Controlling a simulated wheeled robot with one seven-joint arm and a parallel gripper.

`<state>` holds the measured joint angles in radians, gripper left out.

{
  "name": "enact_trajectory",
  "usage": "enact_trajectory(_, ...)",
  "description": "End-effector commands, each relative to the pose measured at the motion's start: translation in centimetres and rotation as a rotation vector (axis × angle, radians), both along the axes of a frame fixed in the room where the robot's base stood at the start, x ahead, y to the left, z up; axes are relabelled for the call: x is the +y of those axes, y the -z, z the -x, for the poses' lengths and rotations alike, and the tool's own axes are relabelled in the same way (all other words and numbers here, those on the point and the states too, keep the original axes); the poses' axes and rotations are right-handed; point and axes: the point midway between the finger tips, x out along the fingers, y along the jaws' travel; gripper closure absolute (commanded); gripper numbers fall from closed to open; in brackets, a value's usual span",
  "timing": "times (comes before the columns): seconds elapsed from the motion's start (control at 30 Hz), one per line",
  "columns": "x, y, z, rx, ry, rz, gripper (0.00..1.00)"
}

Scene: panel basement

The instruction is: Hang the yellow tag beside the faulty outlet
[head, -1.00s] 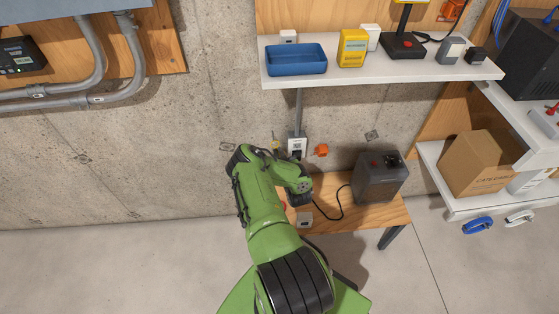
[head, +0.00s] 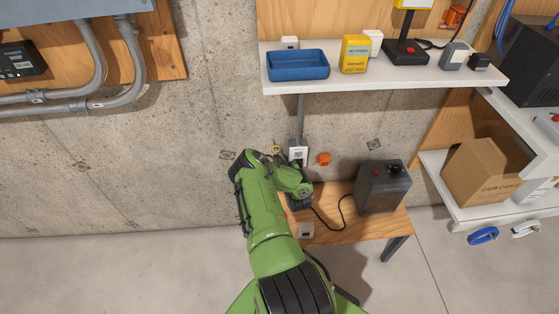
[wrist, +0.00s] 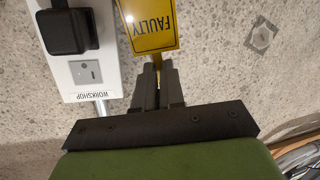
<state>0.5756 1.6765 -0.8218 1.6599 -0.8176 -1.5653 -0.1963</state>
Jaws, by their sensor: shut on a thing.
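The yellow tag (wrist: 151,24), printed FAULTY, appears upside down in the wrist view. My gripper (wrist: 158,75) is shut on one end of it, and the tag extends beyond the fingertips in front of the concrete wall. The white outlet (wrist: 85,72), marked WORKSHOP, is just left of the tag in the wrist view, with a black plug (wrist: 67,31) in it. In the head view the outlet (head: 298,156) sits on the wall above the bench. A small yellow shape shows left of it there. My arm hides the fingers in that view. I cannot tell whether the tag touches anything.
An orange fitting (head: 322,159) is on the wall right of the outlet. Below, a wooden bench (head: 343,228) holds a dark grey box (head: 382,188) with a cable. A white shelf (head: 385,80) overhangs, carrying a blue tray (head: 298,66) and other items.

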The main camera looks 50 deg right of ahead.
Motion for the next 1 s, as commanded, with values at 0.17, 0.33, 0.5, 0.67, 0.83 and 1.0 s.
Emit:
enact_trajectory(0.17,0.0,0.0,0.0,0.000,0.000,0.000,0.80)
enact_trajectory(0.33,0.0,0.0,0.0,0.000,0.000,0.000,0.61)
enact_trajectory(0.5,0.0,0.0,0.0,0.000,0.000,0.000,0.61)
enact_trajectory(0.67,0.6,-0.2,0.8,0.005,0.000,-0.003,0.61)
enact_trajectory(0.83,3.1,-1.4,4.1,0.011,-0.001,-0.003,0.61)
enact_trajectory(1.0,5.9,-2.2,8.0,0.007,0.001,-0.002,0.61)
